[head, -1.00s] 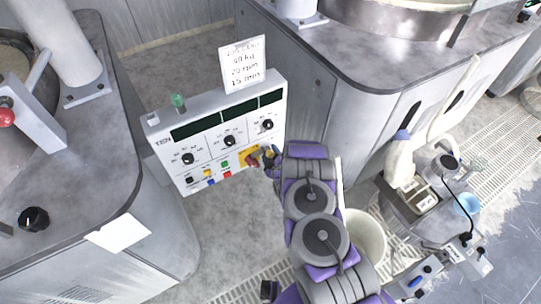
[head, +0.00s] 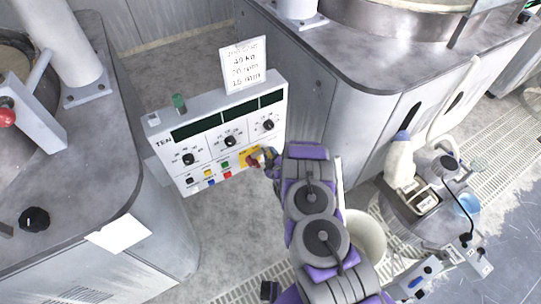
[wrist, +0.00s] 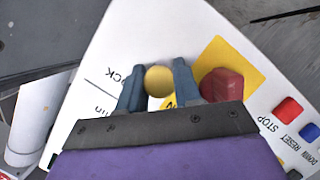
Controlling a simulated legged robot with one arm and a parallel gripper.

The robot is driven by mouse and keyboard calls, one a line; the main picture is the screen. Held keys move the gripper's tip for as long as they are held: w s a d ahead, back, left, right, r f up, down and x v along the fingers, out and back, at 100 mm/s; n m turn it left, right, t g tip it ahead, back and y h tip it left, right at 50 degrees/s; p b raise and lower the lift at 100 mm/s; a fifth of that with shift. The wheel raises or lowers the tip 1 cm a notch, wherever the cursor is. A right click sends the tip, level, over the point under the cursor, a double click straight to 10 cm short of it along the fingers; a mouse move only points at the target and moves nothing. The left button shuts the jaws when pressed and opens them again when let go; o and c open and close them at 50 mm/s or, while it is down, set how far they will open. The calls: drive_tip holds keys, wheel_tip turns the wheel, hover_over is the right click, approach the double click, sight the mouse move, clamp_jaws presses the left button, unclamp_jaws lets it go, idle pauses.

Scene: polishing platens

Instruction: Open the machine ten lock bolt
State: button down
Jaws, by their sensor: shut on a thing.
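The machine ten panel (head: 205,160) is a white control box marked TEN at the left centre of the head view. Its lock bolt has a round brass knob (wrist: 159,80), in the wrist view beside lettering that ends in "OCK". My gripper (wrist: 158,88) has its two blue-grey fingers on either side of this knob and is shut on it. In the head view my gripper (head: 267,157) is at the panel's lower right and partly hides the bolt. The bolt's shaft is hidden.
A red switch handle (wrist: 222,84) on a yellow plate sits just right of my fingers. Red and blue buttons (wrist: 288,107) lie farther right. A written white card (head: 243,64) stands on top of the panel. A white bucket (head: 366,238) stands beside my arm.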

drive_tip(key=d+p, duration=0.1)
drive_tip(key=w+d+p, duration=0.1)
drive_tip(key=p, duration=0.1)
drive_tip(key=shift+w+d, duration=0.3)
drive_tip(key=shift+d, duration=0.1)
drive_tip(key=shift+w+d+f, duration=0.15)
drive_tip(key=shift+w+d, duration=0.1)
drive_tip(key=shift+d, duration=0.2)
drive_tip(key=c, duration=0.8)
unclamp_jaws()
drive_tip(key=shift+w, duration=0.1)
drive_tip(key=p+v, duration=0.6)
drive_tip(key=v, duration=1.1)
